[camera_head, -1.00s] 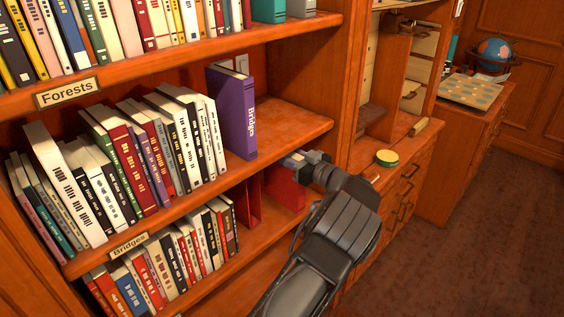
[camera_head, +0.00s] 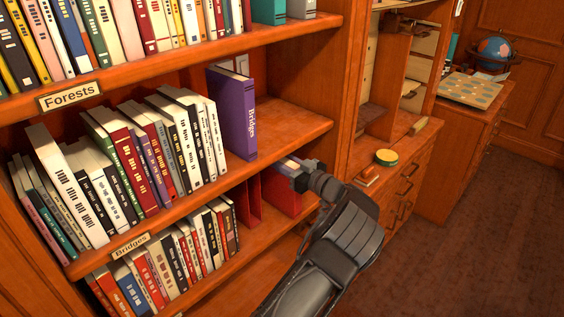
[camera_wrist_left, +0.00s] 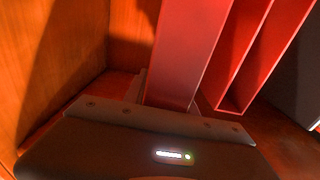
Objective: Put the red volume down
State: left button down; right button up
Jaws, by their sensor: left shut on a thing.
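The red volume (camera_head: 284,196) is upright at the right end of the lower shelf (camera_head: 240,267), below the purple volume. My left gripper (camera_head: 291,166) is shut on it from the right. In the left wrist view the red volume (camera_wrist_left: 188,50) rises from between the jaws, which are largely hidden by the gripper body. Its lower edge is hard to see, so I cannot tell whether it touches the shelf. My right gripper is not in view.
A red divider-like piece (camera_head: 256,199) stands just left of the volume, beside the row of books (camera_head: 185,250). The purple Bridges volume (camera_head: 234,112) stands on the shelf above. The side upright (camera_head: 340,120) is close on the right. A round tin (camera_head: 386,157) sits on the counter.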

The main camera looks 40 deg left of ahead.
pick_arm(q)
jog(key=shift+f, duration=0.1)
jog(key=c, duration=1)
grip_release()
jog(key=d, duration=0.4)
jog(key=d+b, duration=0.1)
jog(key=d, duration=0.3)
jog(key=s+d+b, duration=0.1)
jog(key=d, duration=0.3)
jog(key=shift+s, duration=0.1)
